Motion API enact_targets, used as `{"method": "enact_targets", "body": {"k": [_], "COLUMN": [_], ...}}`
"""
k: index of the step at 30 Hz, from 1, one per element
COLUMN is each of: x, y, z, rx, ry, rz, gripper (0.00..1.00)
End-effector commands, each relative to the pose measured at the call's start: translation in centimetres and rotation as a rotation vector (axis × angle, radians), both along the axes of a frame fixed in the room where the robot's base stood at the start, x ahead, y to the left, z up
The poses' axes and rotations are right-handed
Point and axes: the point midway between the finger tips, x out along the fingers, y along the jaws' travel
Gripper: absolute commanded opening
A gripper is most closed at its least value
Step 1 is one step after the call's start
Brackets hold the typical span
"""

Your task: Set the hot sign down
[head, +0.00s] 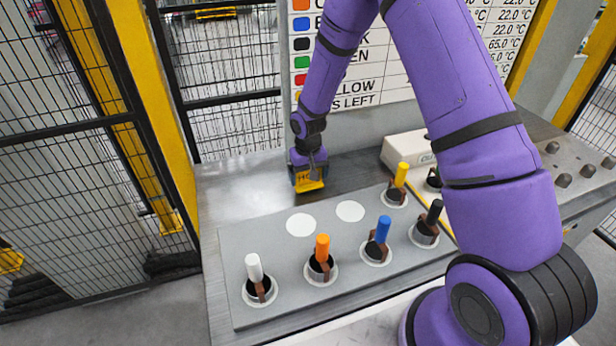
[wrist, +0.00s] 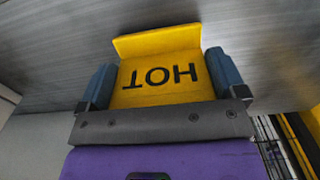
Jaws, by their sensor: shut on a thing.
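The hot sign (head: 310,181) is a yellow bent plate with black lettering. In the wrist view the sign (wrist: 158,75) reads HOT upside down and sits between two blue-grey fingers. My gripper (wrist: 160,82) is shut on it, one finger at each side. In the head view my gripper (head: 308,172) points down at the back of the metal bench (head: 235,185), behind the grey panel. The sign is at or just above the bench top; I cannot tell whether it touches.
A grey panel (head: 290,265) holds several sockets with coloured-handled pieces, including white (head: 254,267), orange (head: 322,248) and blue (head: 383,229). Two white discs lie near its back edge. A pale box (head: 405,151) stands right of my gripper. A chart board (head: 370,75) rises behind. Bench left of the sign is clear.

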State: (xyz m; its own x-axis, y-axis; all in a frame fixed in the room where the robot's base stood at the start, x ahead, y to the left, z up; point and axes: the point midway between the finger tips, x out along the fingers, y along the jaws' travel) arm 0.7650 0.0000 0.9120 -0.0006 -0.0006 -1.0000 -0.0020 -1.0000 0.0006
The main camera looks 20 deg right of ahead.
Motion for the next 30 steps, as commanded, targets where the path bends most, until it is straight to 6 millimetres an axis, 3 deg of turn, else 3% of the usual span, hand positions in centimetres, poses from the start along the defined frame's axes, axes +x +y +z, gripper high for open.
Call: {"method": "enact_targets", "body": {"k": [13,14,15,23,30], "x": [0.0,0.0,0.0,0.0,0.1], "y": [0.0,0.0,0.0,0.0,0.0], "z": [-1.1,-1.1,-1.1,-0.8,2.2], "rx": [0.0,0.0,0.0,0.0,0.001], "ry": [-0.001,-0.001,-0.001,-0.002,-0.006], "rz": [0.002,0.002,0.002,0.001,0.001], "gripper": [0.66,0.95,1.0,1.0,1.0]}}
